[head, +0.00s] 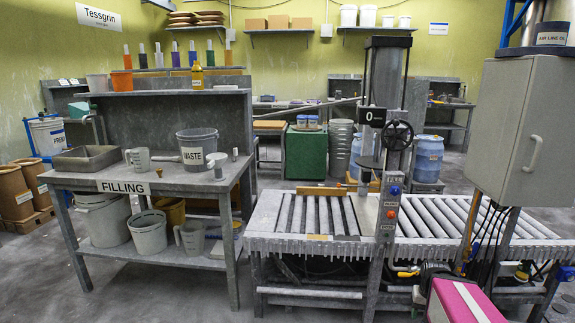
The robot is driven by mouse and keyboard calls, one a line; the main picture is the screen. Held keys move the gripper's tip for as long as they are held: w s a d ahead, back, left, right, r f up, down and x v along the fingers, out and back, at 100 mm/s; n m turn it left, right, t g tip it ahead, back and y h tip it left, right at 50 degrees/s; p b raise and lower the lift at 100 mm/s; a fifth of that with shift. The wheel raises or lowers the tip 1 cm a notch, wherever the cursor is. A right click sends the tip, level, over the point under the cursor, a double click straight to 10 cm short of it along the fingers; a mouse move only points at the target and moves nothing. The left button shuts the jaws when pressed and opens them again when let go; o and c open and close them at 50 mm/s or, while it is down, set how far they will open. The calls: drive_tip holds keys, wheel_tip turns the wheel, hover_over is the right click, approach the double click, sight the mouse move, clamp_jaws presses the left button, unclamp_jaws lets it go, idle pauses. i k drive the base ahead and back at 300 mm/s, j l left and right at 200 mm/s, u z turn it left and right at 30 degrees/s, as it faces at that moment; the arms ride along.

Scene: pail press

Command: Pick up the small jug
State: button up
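A larger grey jug (190,238) stands on the bench's lower shelf. My gripper is not in view, so I cannot see whether it is open or shut.
A waste pail (197,148) and small pots stand right of the jug. Pails (148,232) fill the lower shelf. A roller conveyor (318,216) with a press (383,110) and a grey cabinet (520,130) stand to the right. Floor before the bench is clear.

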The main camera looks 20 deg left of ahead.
sight(139, 156)
drive_tip(key=i+j+u, duration=0.15)
drive_tip(key=u, duration=0.6)
drive_tip(key=k+u, duration=0.15)
drive_tip(key=u, duration=1.2)
drive_tip(key=i+j+z, duration=0.25)
drive_tip(key=i+j, duration=0.15)
drive_tip(key=i+j+z, duration=0.3)
drive_tip(key=i+j, duration=0.25)
